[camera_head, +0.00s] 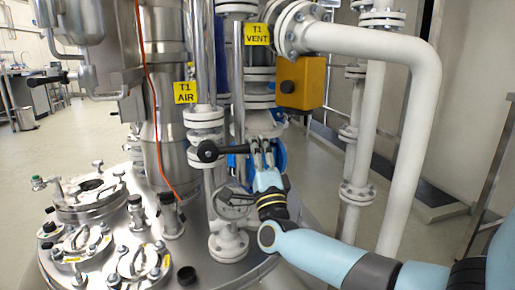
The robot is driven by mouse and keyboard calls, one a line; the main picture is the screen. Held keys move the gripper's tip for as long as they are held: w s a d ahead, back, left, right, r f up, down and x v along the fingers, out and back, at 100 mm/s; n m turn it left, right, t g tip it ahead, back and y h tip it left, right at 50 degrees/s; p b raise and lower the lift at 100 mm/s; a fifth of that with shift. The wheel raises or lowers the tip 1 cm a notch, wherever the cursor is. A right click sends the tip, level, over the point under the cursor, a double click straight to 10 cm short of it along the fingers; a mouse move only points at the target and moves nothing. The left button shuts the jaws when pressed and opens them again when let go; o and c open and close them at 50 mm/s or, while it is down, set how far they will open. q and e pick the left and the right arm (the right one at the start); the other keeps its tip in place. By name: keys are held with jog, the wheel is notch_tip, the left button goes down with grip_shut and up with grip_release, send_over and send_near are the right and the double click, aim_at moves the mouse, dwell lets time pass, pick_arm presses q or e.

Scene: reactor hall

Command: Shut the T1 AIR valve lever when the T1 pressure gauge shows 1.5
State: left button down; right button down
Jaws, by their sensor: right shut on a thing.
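The yellow T1 AIR label (185,92) hangs beside a steel and white flanged pipe. Below it, the black T1 AIR valve lever (226,150) lies roughly level across the pipe, with a thick round black part at its left. My right gripper (262,153) is at the lever's right end, its fingers shut on it; the exact contact is small and partly hidden. A round, grey-rimmed dial (235,202) below the lever looks like the gauge, but its reading is too small to tell. My left gripper is not in view.
A yellow T1 VENT label (257,34) and a yellow box (301,82) are above my right gripper. A blue valve part (280,154) sits close behind it. White pipes (420,110) stand to the right. The steel vessel lid (110,235) with fittings fills the lower left.

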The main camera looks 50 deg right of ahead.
jog(key=shift+s+f, duration=0.15)
jog(key=shift+f, duration=0.25)
jog(key=c, duration=1.2)
grip_release()
jog(key=shift+a+r, duration=0.1)
jog(key=shift+r, duration=0.05)
jog(key=shift+c, duration=0.2)
jog(key=shift+o, duration=0.5)
jog(key=shift+r, duration=0.15)
jog(key=v, duration=1.2)
